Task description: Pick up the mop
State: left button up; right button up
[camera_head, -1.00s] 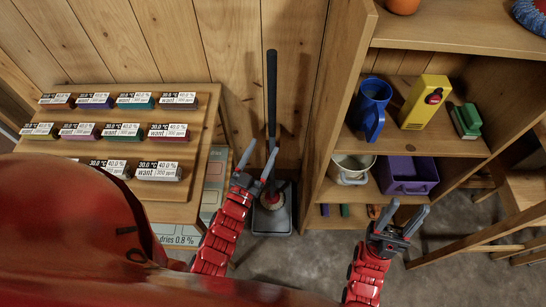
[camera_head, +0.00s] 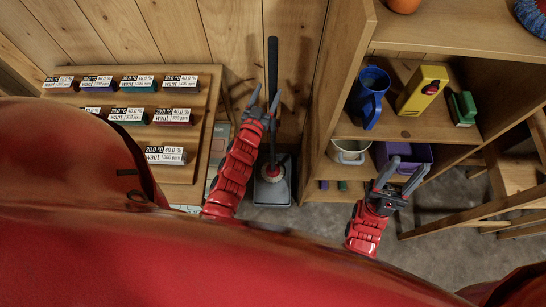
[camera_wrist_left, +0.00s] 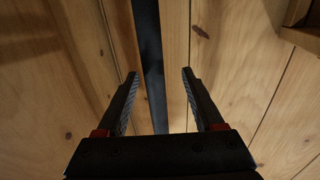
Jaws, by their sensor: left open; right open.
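The mop (camera_head: 272,80) stands upright against the planked wall, with a long dark handle and a pale head low down in a grey tray (camera_head: 284,190). My left gripper (camera_head: 264,98) is open and level with the handle. In the left wrist view the dark handle (camera_wrist_left: 149,50) runs between the two open fingers of my left gripper (camera_wrist_left: 160,75); I cannot tell how deep it sits between them. My right gripper (camera_head: 400,170) is open and empty in front of the shelf's lower part.
A wooden shelf (camera_head: 400,42) stands to the right, holding a blue jug (camera_head: 370,92), a yellow box (camera_head: 421,88), a white pot (camera_head: 348,154) and a purple bin (camera_head: 415,155). A stepped rack (camera_head: 205,130) with labelled small items stands to the left. Grey floor (camera_head: 310,230) lies clear in front.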

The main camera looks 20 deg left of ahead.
pick_arm(q)
jog(key=w, duration=0.2)
jog(key=w+p, duration=0.1)
jog(key=w, duration=0.1)
jog(key=w+d, duration=0.1)
jog(key=w, duration=0.1)
dwell(0.3)
grip_shut()
